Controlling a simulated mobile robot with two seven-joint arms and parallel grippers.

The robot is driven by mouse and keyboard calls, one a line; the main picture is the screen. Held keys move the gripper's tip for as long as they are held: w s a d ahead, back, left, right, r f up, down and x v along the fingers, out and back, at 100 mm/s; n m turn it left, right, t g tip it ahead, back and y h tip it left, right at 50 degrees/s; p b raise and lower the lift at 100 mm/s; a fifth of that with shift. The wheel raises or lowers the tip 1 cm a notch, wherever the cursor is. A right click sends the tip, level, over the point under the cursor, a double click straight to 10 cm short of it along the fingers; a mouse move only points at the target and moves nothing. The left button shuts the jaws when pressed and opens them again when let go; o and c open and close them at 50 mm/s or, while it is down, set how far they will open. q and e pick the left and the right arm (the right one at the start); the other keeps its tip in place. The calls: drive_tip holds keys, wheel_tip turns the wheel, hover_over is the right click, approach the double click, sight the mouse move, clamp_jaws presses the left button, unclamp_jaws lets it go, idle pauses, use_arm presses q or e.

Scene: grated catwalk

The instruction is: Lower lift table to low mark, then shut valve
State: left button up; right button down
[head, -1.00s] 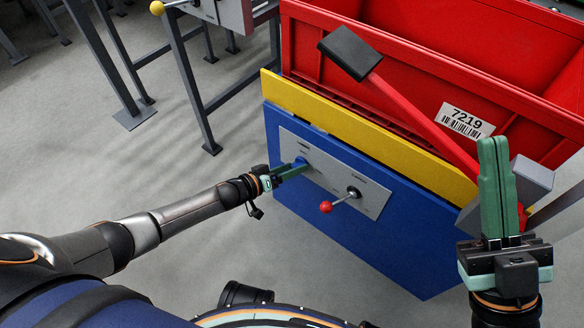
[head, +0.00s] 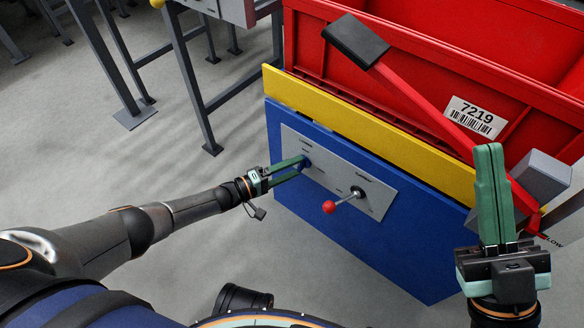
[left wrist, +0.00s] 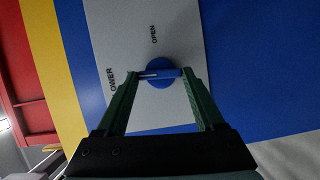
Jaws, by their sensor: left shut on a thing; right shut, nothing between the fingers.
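The lift table has a blue base (head: 400,255), a yellow band (head: 390,145) and a red bin (head: 475,60) on top. A grey panel (head: 375,190) on the base carries a blue valve knob (left wrist: 163,92). My left gripper (head: 304,164) has its fingers on opposite sides of this knob. The wrist view shows "OPEN" and partly legible "OWER" lettering by it. A "LOW" mark (head: 552,241) shows at the right, near a red tip; I cannot tell whether they line up. My right gripper (head: 488,148) is shut and empty, upright in front of the table's right end.
A red-knobbed lever (head: 329,207) sticks out of the panel right of the valve. A red bar with a black pad (head: 355,41) slants across the bin's front, near a grey block (head: 546,176). Grey-legged stands (head: 190,90) are behind left.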

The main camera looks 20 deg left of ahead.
use_arm(q)
drive_tip(key=shift+f+n, duration=0.1)
drive_tip(key=shift+n, duration=0.5)
drive_tip(key=o, duration=1.4)
drive_tip(key=shift+s, duration=0.15)
drive_tip(key=p+v, duration=0.1)
drive_tip(key=v, duration=0.5)
drive_tip(key=p+v, duration=0.1)
drive_tip(key=v, duration=0.5)
drive_tip(key=shift+s+a+f+p, duration=0.15)
drive_tip(key=shift+f+p, duration=0.1)
drive_tip(key=shift+p, duration=0.15)
